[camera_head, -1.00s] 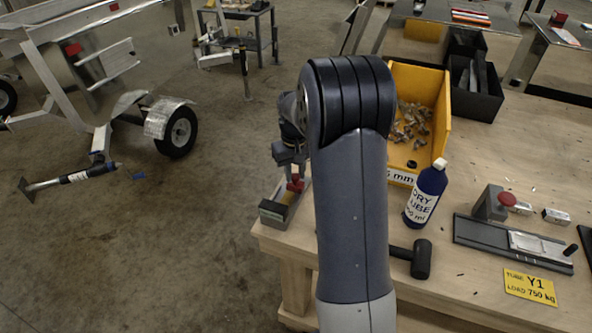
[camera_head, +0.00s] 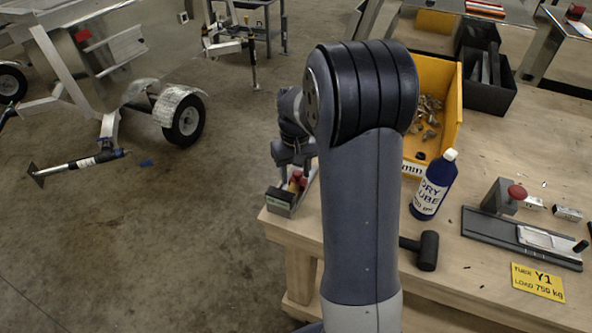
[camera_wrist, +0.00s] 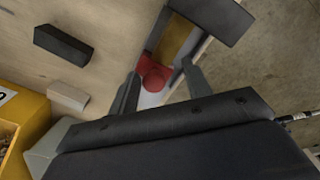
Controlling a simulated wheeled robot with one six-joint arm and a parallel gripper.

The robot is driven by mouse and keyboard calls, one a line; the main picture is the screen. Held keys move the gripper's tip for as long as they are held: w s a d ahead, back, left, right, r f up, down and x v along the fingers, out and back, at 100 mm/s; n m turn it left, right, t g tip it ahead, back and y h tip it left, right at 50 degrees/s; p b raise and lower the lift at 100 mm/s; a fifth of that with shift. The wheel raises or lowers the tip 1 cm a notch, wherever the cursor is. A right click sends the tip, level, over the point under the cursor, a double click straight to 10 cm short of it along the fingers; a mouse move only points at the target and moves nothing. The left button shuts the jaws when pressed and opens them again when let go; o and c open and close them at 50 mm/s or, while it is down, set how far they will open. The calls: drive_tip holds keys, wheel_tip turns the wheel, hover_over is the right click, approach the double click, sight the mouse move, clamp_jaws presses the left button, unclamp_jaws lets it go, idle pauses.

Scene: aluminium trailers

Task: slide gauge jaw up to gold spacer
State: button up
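The gauge (camera_head: 281,206) lies at the near left corner of the wooden bench, with a dark end block (camera_wrist: 216,14) on it. Its jaw carries a red knob (camera_wrist: 154,74), also seen in the head view (camera_head: 298,178). The gold spacer (camera_wrist: 177,40) sits between the knob and the end block, and a short gap seems to separate jaw and spacer. My gripper (camera_wrist: 160,69) is open, one finger on each side of the red knob. The right finger stands apart from the knob; left contact is unclear. In the head view my arm partly hides the gauge.
A yellow bin (camera_head: 452,100) of small metal parts and a blue bottle (camera_head: 432,186) stand right of my arm. A black mallet (camera_head: 427,250) lies nearer. Another gauge-like fixture (camera_head: 520,235) with a red knob is farther right. Open floor lies left of the bench.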

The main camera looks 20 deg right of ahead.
wheel_tip(320, 180, up, 11)
idle(0.6)
drive_tip(key=shift+f, duration=0.15)
idle(0.6)
wheel_tip(320, 180, down, 11)
drive_tip(key=shift+d+r, duration=0.15)
drive_tip(key=shift+r, duration=0.05)
drive_tip(key=shift+w+d+p, duration=0.45)
drive_tip(key=shift+w+d, duration=1.1)
drive_tip(key=shift+w, duration=0.1)
